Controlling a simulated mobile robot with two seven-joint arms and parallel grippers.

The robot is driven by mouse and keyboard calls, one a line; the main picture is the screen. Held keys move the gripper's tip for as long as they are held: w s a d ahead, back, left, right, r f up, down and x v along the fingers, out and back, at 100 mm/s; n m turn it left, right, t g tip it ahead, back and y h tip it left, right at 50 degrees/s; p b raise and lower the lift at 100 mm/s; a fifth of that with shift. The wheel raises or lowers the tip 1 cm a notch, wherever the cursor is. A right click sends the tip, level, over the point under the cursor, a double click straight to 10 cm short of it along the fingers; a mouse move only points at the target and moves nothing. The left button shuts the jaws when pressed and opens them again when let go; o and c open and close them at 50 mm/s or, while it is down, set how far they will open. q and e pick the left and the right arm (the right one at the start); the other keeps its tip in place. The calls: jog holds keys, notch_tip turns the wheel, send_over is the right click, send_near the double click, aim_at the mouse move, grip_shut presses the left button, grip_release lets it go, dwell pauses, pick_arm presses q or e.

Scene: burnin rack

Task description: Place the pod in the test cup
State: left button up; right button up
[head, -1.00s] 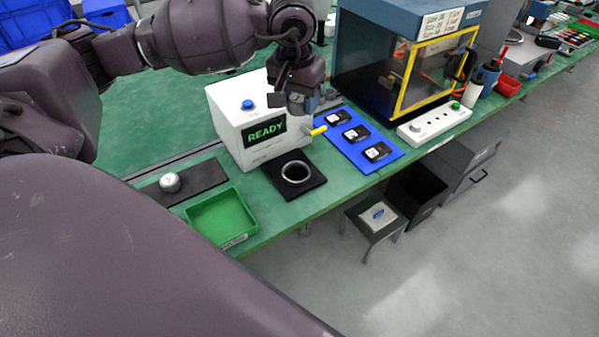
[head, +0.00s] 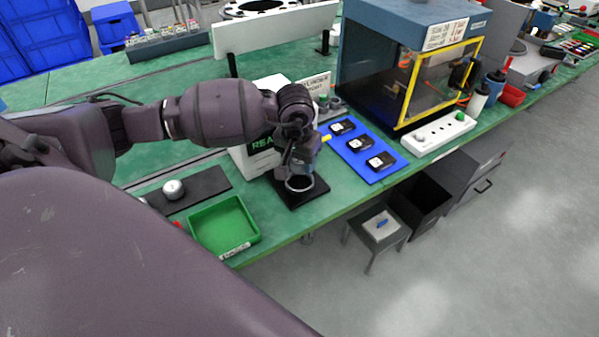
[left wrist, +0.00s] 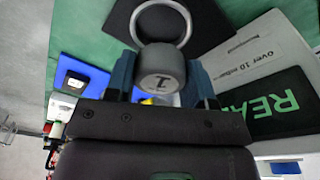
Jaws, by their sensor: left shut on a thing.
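The pod (left wrist: 163,72) is a dark grey cylinder with a "1" on its end, seen in the left wrist view. My left gripper (left wrist: 160,82) is shut on it, a blue finger on either side. The test cup (left wrist: 187,28) appears as a metal ring on a black pad, and the pod overlaps part of it in that view. I cannot tell the height between them. In the head view my left gripper (head: 299,169) is at the back of the test cup (head: 300,187) and hides part of it; the pod cannot be made out there. My right gripper is not in view.
Behind the cup stands a white box with a "READY" display (head: 256,158). A blue mat (head: 376,173) with black modules lies to the right. A green tray (head: 254,238) and a dark mat (head: 205,178) with a silvery round piece (head: 173,188) are at the left.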

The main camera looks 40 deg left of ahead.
pick_arm(q)
notch_tip(320, 180, down, 4)
jog(key=shift+f, duration=0.2)
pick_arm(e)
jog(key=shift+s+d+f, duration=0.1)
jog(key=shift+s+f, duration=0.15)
